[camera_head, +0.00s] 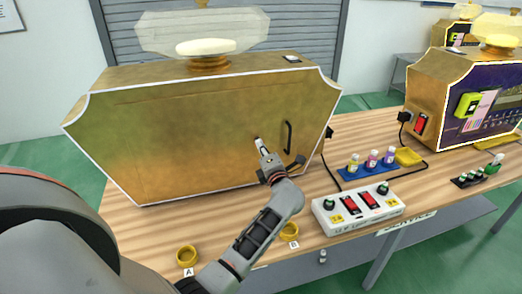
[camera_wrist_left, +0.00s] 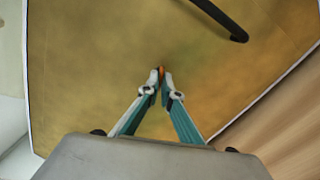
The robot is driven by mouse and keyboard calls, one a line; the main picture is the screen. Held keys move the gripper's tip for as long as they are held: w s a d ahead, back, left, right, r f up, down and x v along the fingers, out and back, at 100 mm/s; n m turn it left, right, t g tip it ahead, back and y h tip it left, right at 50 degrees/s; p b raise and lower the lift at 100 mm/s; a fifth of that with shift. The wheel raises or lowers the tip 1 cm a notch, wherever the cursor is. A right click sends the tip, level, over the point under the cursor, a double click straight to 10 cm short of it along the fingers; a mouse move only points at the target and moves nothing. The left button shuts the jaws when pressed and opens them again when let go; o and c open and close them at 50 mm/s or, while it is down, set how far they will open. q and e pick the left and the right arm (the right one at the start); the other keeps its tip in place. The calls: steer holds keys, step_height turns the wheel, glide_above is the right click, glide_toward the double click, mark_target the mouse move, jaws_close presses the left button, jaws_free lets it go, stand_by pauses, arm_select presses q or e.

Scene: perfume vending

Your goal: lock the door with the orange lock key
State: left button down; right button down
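The gold vending machine door (camera_head: 200,135) is closed flush in its white-edged frame; it also fills much of the left wrist view (camera_wrist_left: 90,60). A black handle (camera_head: 287,137) stands on its right part and shows at the top of the left wrist view (camera_wrist_left: 222,20). My left gripper (camera_head: 262,146) is at the door, left of the handle. In the left wrist view its fingertips (camera_wrist_left: 161,74) are close together around a small orange piece, the orange lock key (camera_wrist_left: 161,69). The key's tip is at the door surface; the lock hole is hidden. My right gripper is out of view.
A white power strip (camera_head: 358,208) with red switches lies right of my arm. A blue rack (camera_head: 368,168) of small bottles and a yellow tray (camera_head: 408,156) stand behind it. Yellow rings (camera_head: 187,256) sit at the table's front edge. A second machine (camera_head: 465,100) stands right.

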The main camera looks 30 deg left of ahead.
arm_select(q)
steer(key=n+b, duration=1)
steer(key=n, duration=0.4)
steer(key=shift+f, duration=0.1)
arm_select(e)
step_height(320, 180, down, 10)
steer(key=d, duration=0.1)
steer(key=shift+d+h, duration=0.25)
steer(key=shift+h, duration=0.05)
arm_select(q)
steer(key=shift+n, duration=0.3)
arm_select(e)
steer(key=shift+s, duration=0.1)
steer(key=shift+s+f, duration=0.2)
